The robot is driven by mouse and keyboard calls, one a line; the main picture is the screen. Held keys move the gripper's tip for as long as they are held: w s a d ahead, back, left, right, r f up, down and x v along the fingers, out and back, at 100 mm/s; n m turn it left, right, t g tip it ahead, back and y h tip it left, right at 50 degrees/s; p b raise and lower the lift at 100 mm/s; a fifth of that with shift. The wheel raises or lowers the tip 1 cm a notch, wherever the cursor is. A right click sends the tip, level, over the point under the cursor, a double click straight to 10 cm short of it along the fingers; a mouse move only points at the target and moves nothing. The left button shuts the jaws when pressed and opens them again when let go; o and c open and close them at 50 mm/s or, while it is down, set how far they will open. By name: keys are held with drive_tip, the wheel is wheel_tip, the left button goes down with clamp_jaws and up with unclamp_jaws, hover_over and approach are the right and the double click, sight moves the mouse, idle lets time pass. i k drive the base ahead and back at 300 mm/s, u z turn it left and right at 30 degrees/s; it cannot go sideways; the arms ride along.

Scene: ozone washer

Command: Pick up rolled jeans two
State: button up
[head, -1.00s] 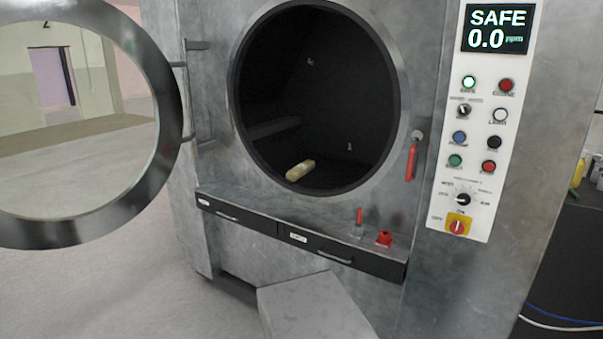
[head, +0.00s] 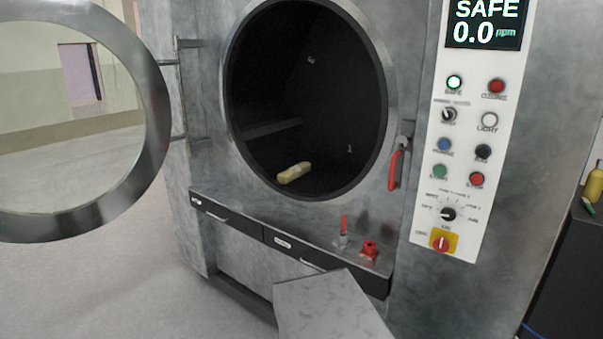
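One pale yellowish rolled bundle (head: 294,173) lies at the front of the dark drum of the washer (head: 345,90), just inside the lower rim of the round opening. It is the only roll I see, and I cannot tell from its look whether it is rolled jeans two. The back of the drum is dark. My gripper is not in view.
The round door (head: 155,110) stands open at the left. A ledge with a red-handled valve (head: 344,228) and red fitting (head: 369,250) runs below the opening. A red handle (head: 395,168) and control panel (head: 465,150) are right. A grey block (head: 335,305) stands in front.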

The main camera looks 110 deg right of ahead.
sight(294, 172)
drive_tip(key=k, duration=2)
drive_tip(key=z, duration=1.75)
drive_tip(key=i, duration=1.2)
